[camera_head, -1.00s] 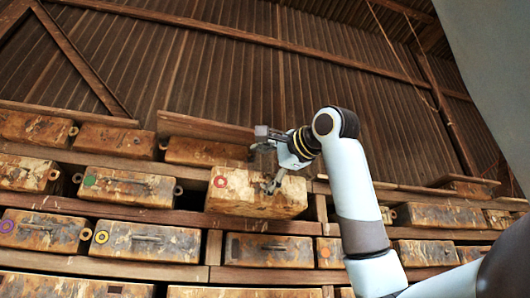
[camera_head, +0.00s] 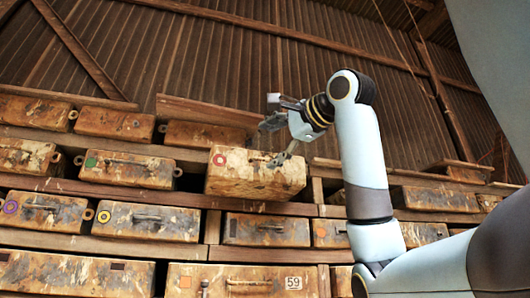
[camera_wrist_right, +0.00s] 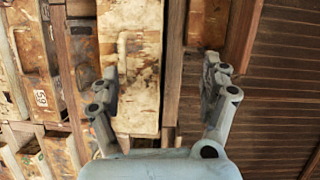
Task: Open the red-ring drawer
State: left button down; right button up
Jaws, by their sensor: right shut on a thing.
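The red-ring drawer (camera_head: 240,180) is a worn, pale wooden box with a red ring (camera_head: 219,160) at the upper left of its front. It juts out past its neighbours, with its underside showing. One finger reaches the front by the handle; the other is above the top edge. In the right wrist view the drawer (camera_wrist_right: 140,65) with its upright-looking handle lies between the fingers (camera_wrist_right: 162,88). The exact contact is hidden. My left gripper is not in view.
The green-marked drawer (camera_head: 125,170) is at left, and a purple-ringed (camera_head: 45,212) and a yellow-ringed drawer (camera_head: 150,221) are below it. A drawer marked 59 (camera_head: 240,281) is at the bottom. A corrugated wall (camera_head: 220,60) rises behind. Open room lies above the drawers.

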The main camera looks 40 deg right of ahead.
jog(key=shift+s+a+r+b, duration=0.1)
jog(key=shift+s+b, duration=0.1)
jog(key=shift+s, duration=0.3)
jog(key=shift+s+r+b, duration=0.1)
jog(key=shift+s+b, duration=0.05)
jog(key=shift+s, duration=0.3)
jog(key=shift+c, duration=0.6)
jog(key=s, duration=0.1)
jog(key=s+b, duration=0.1)
jog(key=s, duration=0.1)
jog(key=shift+a, duration=0.35)
jog(key=c, duration=0.6)
jog(key=s, duration=0.1)
jog(key=s+f, duration=0.1)
jog(key=s, duration=0.1)
jog(key=s+b, duration=0.1)
jog(key=shift+s+a+f, duration=0.2)
jog(key=shift+a, duration=0.05)
jog(key=shift+w+f, duration=0.1)
